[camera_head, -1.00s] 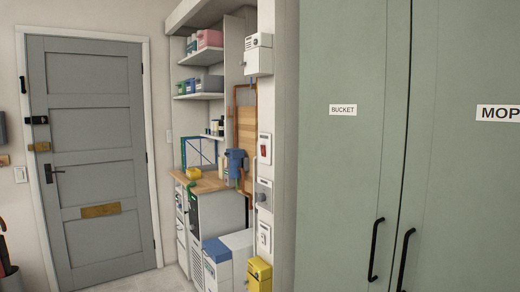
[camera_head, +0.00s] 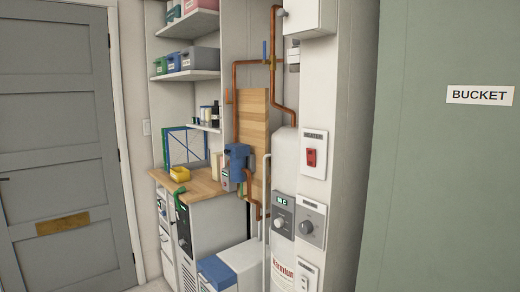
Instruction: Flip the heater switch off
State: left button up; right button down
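The heater switch (camera_head: 311,157) is a red rocker on a white wall plate labelled "HEATER" (camera_head: 314,136). It is on the narrow wall to the right of the shelf alcove, and its rocker position is too small to tell. Below it are a grey dial panel (camera_head: 311,222) and another white switch plate (camera_head: 308,278). Neither of my grippers shows in the head view.
A green cabinet labelled "BUCKET" (camera_head: 480,95) stands close on the right. A grey door (camera_head: 55,150) is at the left. The alcove holds a wooden counter (camera_head: 205,186), copper pipes (camera_head: 275,85), a white boiler tank (camera_head: 284,175) and a blue-topped white box (camera_head: 217,270).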

aim_at(310, 154)
jog(key=i+j, duration=0.1)
jog(key=j, duration=0.65)
jog(key=i+j, duration=0.15)
jog(key=j, duration=0.2)
jog(key=i+j, duration=0.1)
jog(key=j, duration=0.25)
